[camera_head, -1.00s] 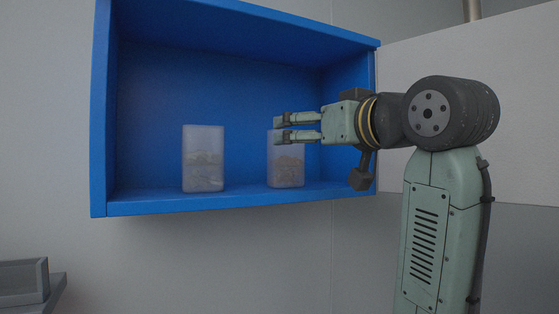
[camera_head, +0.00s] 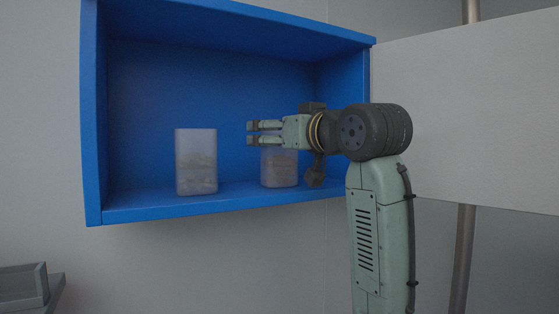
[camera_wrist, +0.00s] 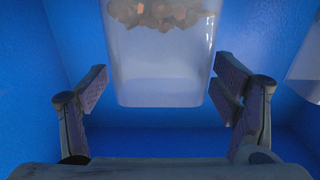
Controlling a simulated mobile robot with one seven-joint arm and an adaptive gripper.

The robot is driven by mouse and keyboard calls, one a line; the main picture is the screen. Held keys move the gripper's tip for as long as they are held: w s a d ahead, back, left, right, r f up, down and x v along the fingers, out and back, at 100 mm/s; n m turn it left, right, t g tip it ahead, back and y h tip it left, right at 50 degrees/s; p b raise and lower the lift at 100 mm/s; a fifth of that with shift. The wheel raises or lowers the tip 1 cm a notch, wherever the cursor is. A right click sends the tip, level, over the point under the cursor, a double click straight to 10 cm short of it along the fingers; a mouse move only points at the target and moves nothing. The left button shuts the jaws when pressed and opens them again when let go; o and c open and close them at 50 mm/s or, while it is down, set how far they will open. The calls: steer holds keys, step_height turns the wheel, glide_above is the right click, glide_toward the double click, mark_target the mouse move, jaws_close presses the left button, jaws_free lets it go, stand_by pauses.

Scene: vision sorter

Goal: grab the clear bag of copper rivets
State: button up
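The clear bag of copper rivets (camera_head: 281,169) stands upright on the floor of a blue cubby, right of its middle, with brownish pieces inside. It also shows in the wrist view (camera_wrist: 160,60), large, between my two fingers, with its rivets toward the top of the picture. My gripper (camera_head: 249,133) points left in the head view and hides the bag's upper part. In the wrist view my gripper (camera_wrist: 160,84) is open, with a finger on each side of the bag and visible gaps. I cannot tell how far the bag reaches between the fingers.
A second clear bag (camera_head: 196,165) with pale grey contents stands to the left; a bag's edge shows at the right in the wrist view (camera_wrist: 308,70). The blue cubby (camera_head: 90,130) encloses both. A grey tray (camera_head: 22,288) is at lower left.

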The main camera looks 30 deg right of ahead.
steer(key=c, duration=1.9)
